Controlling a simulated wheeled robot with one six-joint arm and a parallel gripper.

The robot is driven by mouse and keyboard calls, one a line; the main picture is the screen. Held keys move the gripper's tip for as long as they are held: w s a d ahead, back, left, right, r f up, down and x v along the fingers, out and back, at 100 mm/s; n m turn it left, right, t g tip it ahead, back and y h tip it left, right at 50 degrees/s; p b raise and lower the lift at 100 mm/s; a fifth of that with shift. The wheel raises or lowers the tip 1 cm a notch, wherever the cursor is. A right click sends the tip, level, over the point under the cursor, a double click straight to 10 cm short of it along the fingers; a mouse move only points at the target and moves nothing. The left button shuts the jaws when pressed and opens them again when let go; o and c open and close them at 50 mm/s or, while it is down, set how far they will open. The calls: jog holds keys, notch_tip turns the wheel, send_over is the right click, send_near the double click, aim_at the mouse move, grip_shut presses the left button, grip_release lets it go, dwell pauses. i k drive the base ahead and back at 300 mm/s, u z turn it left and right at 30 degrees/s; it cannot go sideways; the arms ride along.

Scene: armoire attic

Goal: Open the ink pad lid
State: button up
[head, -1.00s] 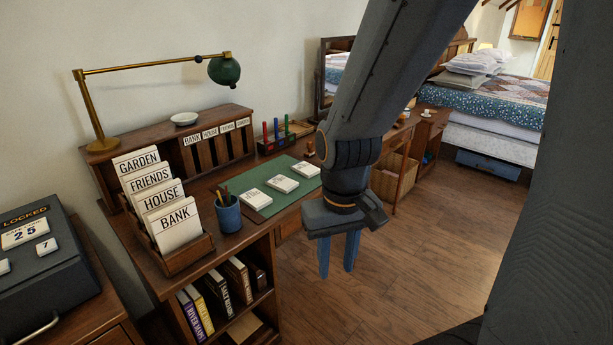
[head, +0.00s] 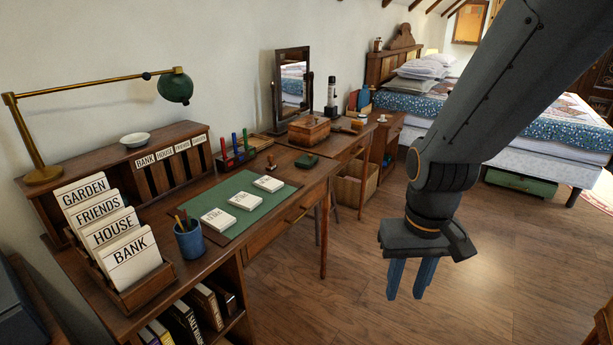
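A small dark green box (head: 307,160), which looks like the ink pad, lies near the right end of the desk, beyond the green mat. Its lid looks closed, though it is small in view. My gripper (head: 406,296) hangs over the floor to the right of the desk, fingers pointing down. The two blue fingers are apart with nothing between them. My gripper is well clear of the ink pad and touches nothing.
A small wooden stamp (head: 271,163) stands left of the ink pad. The green mat (head: 238,228) bears white cards. A pen rack (head: 236,158), a wooden box (head: 309,129) and a mirror (head: 293,85) stand behind. Open floor (head: 345,300) lies right of the desk.

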aim_at(306, 159)
jog(key=z, duration=0.05)
jog(key=i, duration=0.8)
jog(key=u, duration=0.45)
jog(key=k, duration=0.6)
jog(key=z, duration=0.45)
jog(key=i, duration=1.65)
jog(key=u, duration=0.7)
